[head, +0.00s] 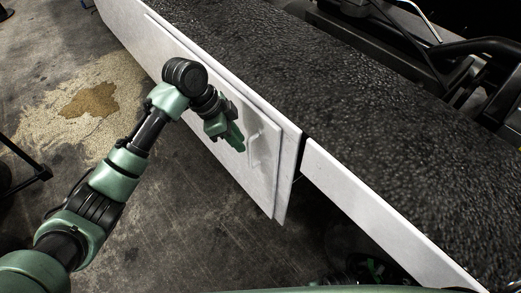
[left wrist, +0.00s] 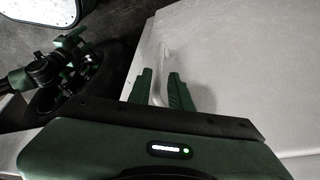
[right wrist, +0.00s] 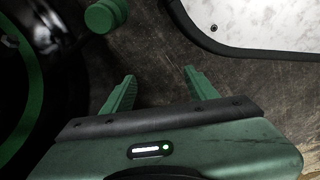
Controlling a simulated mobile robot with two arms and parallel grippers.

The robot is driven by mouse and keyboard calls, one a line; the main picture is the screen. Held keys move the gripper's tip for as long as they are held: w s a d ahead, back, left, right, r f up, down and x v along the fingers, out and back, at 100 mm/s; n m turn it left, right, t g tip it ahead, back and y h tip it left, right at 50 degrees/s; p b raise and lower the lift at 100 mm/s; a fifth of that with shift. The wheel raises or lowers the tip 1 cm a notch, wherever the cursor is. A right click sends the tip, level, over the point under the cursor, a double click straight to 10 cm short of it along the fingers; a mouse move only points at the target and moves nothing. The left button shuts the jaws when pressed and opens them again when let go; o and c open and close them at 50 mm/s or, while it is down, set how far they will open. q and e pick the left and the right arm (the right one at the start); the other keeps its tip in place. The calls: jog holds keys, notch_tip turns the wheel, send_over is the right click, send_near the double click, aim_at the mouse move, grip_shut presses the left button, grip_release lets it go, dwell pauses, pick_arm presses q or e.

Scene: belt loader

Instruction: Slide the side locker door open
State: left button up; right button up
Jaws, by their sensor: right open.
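The side locker door (head: 262,165) is a pale flat panel on the loader's white side, standing slightly proud of it. The door fills much of the left wrist view (left wrist: 250,70). Its pale bar handle (left wrist: 162,62) runs between the fingers of my left gripper (left wrist: 160,85), which are close together on it. In the head view my left gripper (head: 236,138) is at the door's face and hides the handle. My right gripper (right wrist: 160,85) is open and empty, away from the door, above the dark floor.
The loader's dark rough belt (head: 330,90) runs above the door. A dark gap lies right of the door's panel, before a white side strip (head: 380,220). A brown stain (head: 92,100) marks the open floor at left. A black-rimmed pale panel (right wrist: 270,20) shows in the right wrist view.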

pick_arm(q)
jog(key=b, duration=0.1)
send_over(250, 166)
jog(key=f, duration=0.5)
jog(key=shift+w+a+f, duration=0.2)
jog(key=shift+w+f, duration=0.05)
jog(key=shift+f, duration=0.1)
jog(key=shift+d+f, duration=0.2)
jog(key=shift+f, duration=0.25)
pick_arm(e)
jog(key=w+r, duration=0.2)
jog(key=r, duration=0.1)
jog(key=w+r, duration=0.1)
jog(key=shift+a+r, duration=0.15)
jog(key=shift+r, duration=0.15)
pick_arm(q)
grip_shut()
